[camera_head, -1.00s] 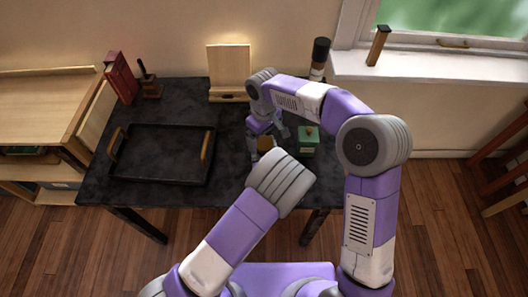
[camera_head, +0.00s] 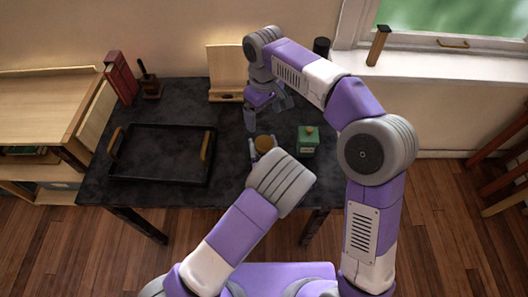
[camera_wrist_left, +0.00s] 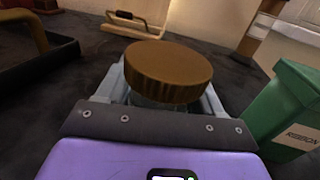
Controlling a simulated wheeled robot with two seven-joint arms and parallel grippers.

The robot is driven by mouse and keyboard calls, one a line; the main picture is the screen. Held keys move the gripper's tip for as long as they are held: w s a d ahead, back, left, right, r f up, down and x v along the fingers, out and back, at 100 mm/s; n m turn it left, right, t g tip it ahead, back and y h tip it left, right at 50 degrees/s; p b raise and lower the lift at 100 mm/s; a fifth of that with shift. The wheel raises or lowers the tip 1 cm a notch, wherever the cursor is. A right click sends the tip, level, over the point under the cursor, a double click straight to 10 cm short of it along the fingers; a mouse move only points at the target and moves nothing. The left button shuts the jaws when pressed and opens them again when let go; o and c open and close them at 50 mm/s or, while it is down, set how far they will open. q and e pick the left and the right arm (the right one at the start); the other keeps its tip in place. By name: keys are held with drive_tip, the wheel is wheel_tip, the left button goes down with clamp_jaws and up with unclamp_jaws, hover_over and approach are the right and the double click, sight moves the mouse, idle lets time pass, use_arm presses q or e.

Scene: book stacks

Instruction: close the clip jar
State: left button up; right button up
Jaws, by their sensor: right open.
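The clip jar (camera_wrist_left: 150,99) stands on the dark table, with a round brown lid (camera_head: 264,143) on top. The lid (camera_wrist_left: 168,70) also shows large in the left wrist view. Only a little of the clear jar shows under it, and I cannot tell how tightly the lid sits. My left gripper (camera_head: 263,149) has a finger on each side of the jar and appears shut on it below the lid. My right gripper (camera_head: 269,115) is open and empty, above and behind the jar, apart from the lid.
A green box labelled RIBBON (camera_head: 307,142) stands close right of the jar. A black tray (camera_head: 160,181) with wooden handles lies left. A wooden stand (camera_head: 228,66), red books (camera_head: 121,77) and a dark cylinder (camera_head: 321,46) are at the back.

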use_arm(q)
drive_tip(key=o, duration=0.4)
drive_tip(key=shift+c, duration=0.2)
drive_tip(key=p+v, duration=0.1)
drive_tip(key=v, duration=0.6)
drive_tip(key=shift+s+p, duration=0.25)
drive_tip(key=shift+p, duration=0.1)
drive_tip(key=shift+s, duration=0.1)
